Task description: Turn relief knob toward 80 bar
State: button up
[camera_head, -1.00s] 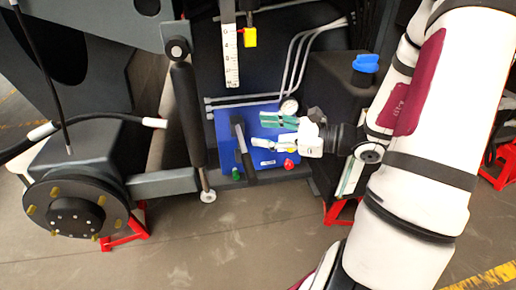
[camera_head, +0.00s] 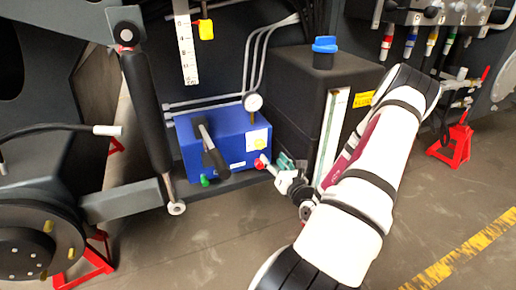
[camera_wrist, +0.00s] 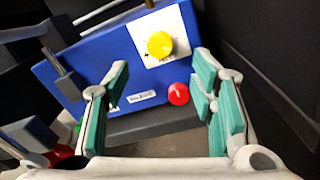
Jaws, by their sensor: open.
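A blue pump box (camera_head: 215,155) carries a yellow round knob (camera_head: 260,144) on a white plate with plus and minus marks. The knob and its plate show clearly in the wrist view (camera_wrist: 160,45). A red round knob (camera_wrist: 178,94) sits below it, and a white label is to its left. A pressure gauge (camera_head: 253,102) stands above the box; its reading is too small to tell. My gripper (camera_head: 276,168) is at the box's lower right. In the wrist view its green-padded fingers (camera_wrist: 158,100) are apart and empty, with the red knob between and beyond them.
A black lever (camera_head: 211,150) sticks out from the box's front at the left. A green knob (camera_head: 205,182) is at the lower left. A dark tank (camera_head: 300,105) with a blue cap stands close on the right. Open floor lies in front.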

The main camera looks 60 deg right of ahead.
aim_at(261, 145)
jog(key=b+x, duration=0.3)
jog(key=x, duration=0.7)
jog(key=shift+w+d, duration=0.15)
jog(key=shift+w, duration=0.1)
jog(key=shift+c, duration=0.2)
jog(key=c, duration=1.1)
